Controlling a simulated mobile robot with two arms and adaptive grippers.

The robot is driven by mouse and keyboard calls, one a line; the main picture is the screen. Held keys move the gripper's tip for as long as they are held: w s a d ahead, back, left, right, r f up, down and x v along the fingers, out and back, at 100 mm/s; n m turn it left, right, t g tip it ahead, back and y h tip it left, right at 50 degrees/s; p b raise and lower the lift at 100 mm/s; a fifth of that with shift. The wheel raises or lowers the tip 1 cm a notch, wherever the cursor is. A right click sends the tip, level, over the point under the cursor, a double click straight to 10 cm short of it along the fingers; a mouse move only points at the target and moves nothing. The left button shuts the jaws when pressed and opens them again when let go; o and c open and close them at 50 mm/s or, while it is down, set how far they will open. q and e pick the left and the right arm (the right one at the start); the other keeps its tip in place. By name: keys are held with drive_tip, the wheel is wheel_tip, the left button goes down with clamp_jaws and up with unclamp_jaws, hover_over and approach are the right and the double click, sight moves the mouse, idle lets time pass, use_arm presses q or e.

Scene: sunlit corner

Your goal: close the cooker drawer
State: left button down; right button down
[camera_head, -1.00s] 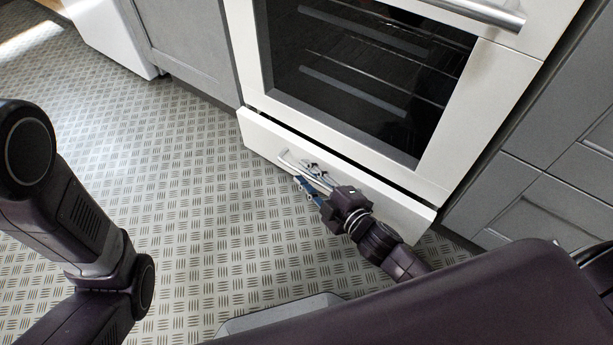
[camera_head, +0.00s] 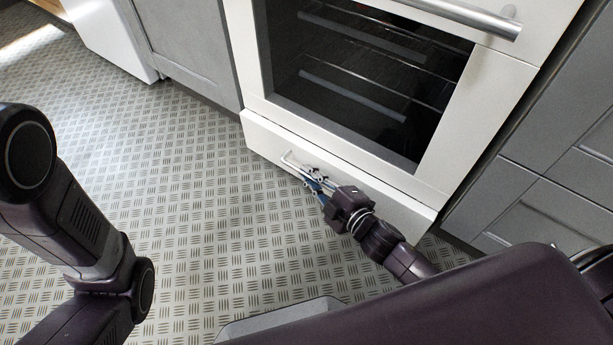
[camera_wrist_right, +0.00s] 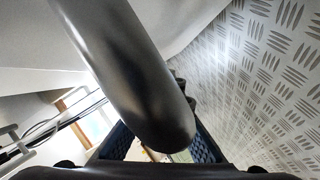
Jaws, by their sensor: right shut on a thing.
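The cooker (camera_head: 240,60) is white with a dark glass oven door. Its low drawer (camera_head: 270,137) sits at the bottom, with its front close against the body and only a thin dark line along its top edge. A slim metal handle (camera_head: 291,161) runs across the drawer front. My right gripper (camera_head: 314,177) is shut on this handle. In the right wrist view the handle (camera_wrist_right: 125,75) passes as a thick grey bar between the blue-padded fingers. My left arm shows at the left, but its gripper is outside the frame.
Grey cabinets stand left (camera_head: 185,45) and right (camera_head: 535,205) of the cooker. The oven door handle (camera_head: 460,15) sticks out above. The patterned floor (camera_head: 190,200) is clear in front and to the left. A white appliance (camera_head: 110,40) stands at the far left.

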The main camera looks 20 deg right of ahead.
sight(315, 165)
drive_tip(key=shift+w+d+p, duration=0.15)
drive_tip(key=shift+w+d, duration=0.35)
drive_tip(key=shift+d, duration=0.2)
drive_tip(key=shift+w+d+p, duration=0.15)
drive_tip(key=shift+w+d, duration=0.35)
drive_tip(key=shift+d, duration=0.15)
drive_tip(key=c, duration=2.1)
unclamp_jaws()
drive_tip(key=shift+o, duration=0.3)
drive_tip(key=v, duration=1.2)
drive_tip(key=shift+a, duration=0.1)
